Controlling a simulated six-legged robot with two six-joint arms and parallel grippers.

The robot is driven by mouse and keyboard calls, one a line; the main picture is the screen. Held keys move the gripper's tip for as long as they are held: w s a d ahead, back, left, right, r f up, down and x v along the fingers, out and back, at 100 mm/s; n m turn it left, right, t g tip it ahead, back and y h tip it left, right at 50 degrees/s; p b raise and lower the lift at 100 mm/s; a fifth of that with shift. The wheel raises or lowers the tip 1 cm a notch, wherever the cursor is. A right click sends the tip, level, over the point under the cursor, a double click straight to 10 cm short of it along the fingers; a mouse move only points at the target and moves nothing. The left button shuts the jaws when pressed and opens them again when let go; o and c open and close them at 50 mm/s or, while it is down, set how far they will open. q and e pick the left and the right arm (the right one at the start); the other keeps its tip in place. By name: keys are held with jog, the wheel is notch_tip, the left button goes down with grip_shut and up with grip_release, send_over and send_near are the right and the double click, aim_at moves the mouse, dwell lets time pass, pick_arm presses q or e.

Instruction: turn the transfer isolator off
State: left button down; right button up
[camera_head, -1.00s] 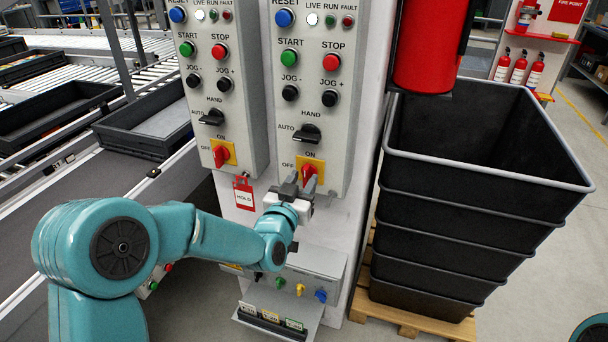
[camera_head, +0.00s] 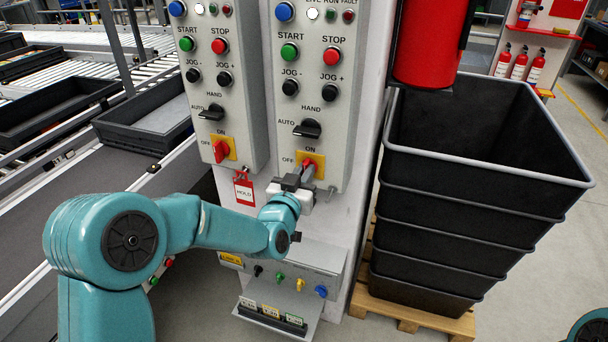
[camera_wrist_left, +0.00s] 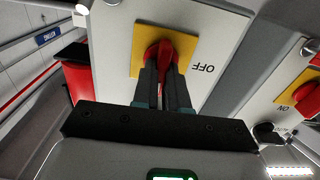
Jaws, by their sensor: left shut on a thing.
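Two grey control panels stand side by side, each with a red rotary isolator handle on a yellow plate marked ON and OFF. My left gripper (camera_head: 305,176) is at the right panel's handle (camera_head: 311,162), shut on it, with the fingers covering much of it. The wrist view shows the red handle (camera_wrist_left: 159,54) between the two dark fingers (camera_wrist_left: 164,85), in front of the yellow plate. The left panel's handle (camera_head: 221,151) is untouched and tilted. No label reading "transfer" is legible. My right gripper is out of view.
A red HOLD tag (camera_head: 244,190) hangs below the left panel. Below my gripper is a small box (camera_head: 290,275) with coloured knobs. Stacked black crates (camera_head: 460,200) stand on a pallet at the right, under a red cylinder (camera_head: 428,45). A conveyor (camera_head: 70,215) runs at the left.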

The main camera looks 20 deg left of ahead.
pick_arm(q)
jog(key=shift+a+f+n+b, duration=0.1)
jog(key=shift+a+n+b, duration=0.1)
jog(key=shift+n+b, duration=4.7)
jog(key=shift+a+n+b, duration=0.15)
jog(key=shift+n+b, duration=3.75)
jog(key=shift+b, duration=2)
jog(key=c, duration=1.2)
grip_release()
jog(key=shift+o, duration=0.2)
jog(key=shift+w+f, duration=0.1)
jog(key=s+p, duration=0.1)
jog(key=s, duration=1.5)
jog(key=shift+s+a, duration=0.2)
jog(key=shift+a, duration=0.05)
